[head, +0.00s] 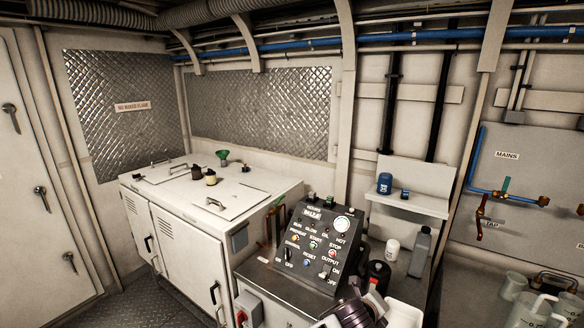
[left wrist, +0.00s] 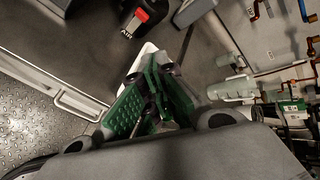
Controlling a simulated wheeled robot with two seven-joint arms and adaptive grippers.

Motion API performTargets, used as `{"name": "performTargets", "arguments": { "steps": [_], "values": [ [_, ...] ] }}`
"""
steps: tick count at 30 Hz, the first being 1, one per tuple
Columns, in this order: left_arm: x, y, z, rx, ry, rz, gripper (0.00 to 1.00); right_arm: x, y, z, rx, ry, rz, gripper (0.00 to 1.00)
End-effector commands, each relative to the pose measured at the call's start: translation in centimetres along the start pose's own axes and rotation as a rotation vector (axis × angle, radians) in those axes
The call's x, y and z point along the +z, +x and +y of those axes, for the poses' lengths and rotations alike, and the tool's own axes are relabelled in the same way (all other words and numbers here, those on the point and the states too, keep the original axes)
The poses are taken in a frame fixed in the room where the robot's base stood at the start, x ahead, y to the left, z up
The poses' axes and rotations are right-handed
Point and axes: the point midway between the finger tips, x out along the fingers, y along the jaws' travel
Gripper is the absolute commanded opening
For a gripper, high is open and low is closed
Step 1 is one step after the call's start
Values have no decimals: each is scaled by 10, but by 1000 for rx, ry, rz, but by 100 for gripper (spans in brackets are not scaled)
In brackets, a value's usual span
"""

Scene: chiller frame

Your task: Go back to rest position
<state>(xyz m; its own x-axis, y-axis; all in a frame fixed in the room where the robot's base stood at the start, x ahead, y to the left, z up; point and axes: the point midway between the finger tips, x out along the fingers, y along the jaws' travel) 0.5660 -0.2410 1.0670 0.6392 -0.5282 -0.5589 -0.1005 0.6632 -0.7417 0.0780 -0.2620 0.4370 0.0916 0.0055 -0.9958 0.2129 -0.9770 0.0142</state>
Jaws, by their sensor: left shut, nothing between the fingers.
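My left gripper (left wrist: 152,68) shows in the left wrist view, with green-padded fingers that meet at their tips. It is shut and holds nothing. It hangs over or near a pale edge, with grey metal floor plate (left wrist: 40,115) to the left. In the head view a dark, jointed piece that seems to be part of my arm shows at the bottom, in front of the control panel (head: 312,245). My right gripper is in neither view.
A white cabinet (head: 185,245) with bottles on top stands left of the panel. A shelf (head: 415,200) holds a blue jar (head: 384,183). A grey bottle (head: 420,252) stands below it. White jugs (head: 530,310) are at the lower right. Floor shows at the lower left.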

Motion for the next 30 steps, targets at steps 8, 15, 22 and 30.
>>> {"name": "performTargets", "arguments": {
  "steps": [8, 15, 22, 30],
  "values": [
    [1, -24, 27, 43, -328, 17, 0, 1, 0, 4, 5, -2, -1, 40],
    [8, -46, 57, 88, -602, 10, 0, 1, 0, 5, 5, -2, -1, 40],
    [16, -68, 92, 139, -861, -15, 0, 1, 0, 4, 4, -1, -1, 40],
    [26, -98, 142, 207, -1154, -69, 0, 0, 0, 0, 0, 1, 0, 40]
  ]
}}
